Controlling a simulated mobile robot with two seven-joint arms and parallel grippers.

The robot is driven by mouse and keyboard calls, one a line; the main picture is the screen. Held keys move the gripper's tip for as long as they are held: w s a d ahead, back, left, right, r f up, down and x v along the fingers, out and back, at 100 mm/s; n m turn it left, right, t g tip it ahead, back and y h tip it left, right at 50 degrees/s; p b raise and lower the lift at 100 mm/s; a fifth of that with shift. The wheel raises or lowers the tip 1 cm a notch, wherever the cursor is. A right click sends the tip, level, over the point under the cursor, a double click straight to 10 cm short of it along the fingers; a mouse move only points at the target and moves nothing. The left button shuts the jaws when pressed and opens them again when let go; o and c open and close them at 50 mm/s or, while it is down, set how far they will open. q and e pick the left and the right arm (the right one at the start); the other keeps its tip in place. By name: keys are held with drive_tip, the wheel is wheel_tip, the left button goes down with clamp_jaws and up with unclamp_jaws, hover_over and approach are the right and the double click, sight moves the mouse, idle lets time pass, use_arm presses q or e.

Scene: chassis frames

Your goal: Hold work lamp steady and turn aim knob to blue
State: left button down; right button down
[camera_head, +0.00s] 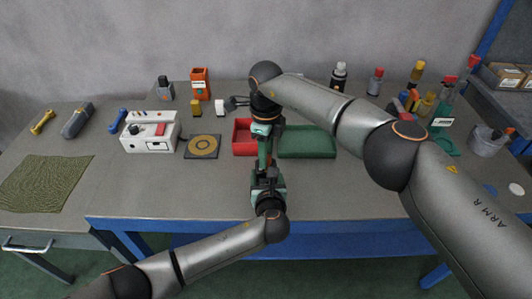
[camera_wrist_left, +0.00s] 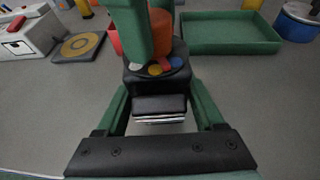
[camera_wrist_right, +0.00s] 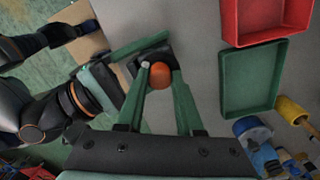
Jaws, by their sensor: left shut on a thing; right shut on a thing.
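My left gripper (camera_wrist_left: 160,104) is shut on the black block at the front of the base. My right gripper (camera_wrist_right: 160,88) reaches down from above and is shut on the orange knob (camera_wrist_right: 159,74), with a green finger on each side. In the head view my left gripper (camera_head: 268,188) and right gripper (camera_head: 266,150) meet and hide most of the lamp.
A red tray (camera_head: 242,138) and a green tray (camera_head: 305,142) lie just behind. A white box (camera_head: 150,138) and a round-target pad (camera_head: 202,146) are to the left. Bottles and tools crowd the right.

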drive_tip(key=n, duration=0.5)
idle(0.6)
drive_tip(key=c, duration=0.5)
unclamp_jaws()
drive_tip(key=shift+c, duration=0.2)
drive_tip(key=shift+r, duration=0.1)
wheel_tip(320, 180, up, 12)
use_arm(q)
drive_tip(key=shift+c, duration=0.2)
unclamp_jaws()
drive_tip(key=shift+o, duration=0.2)
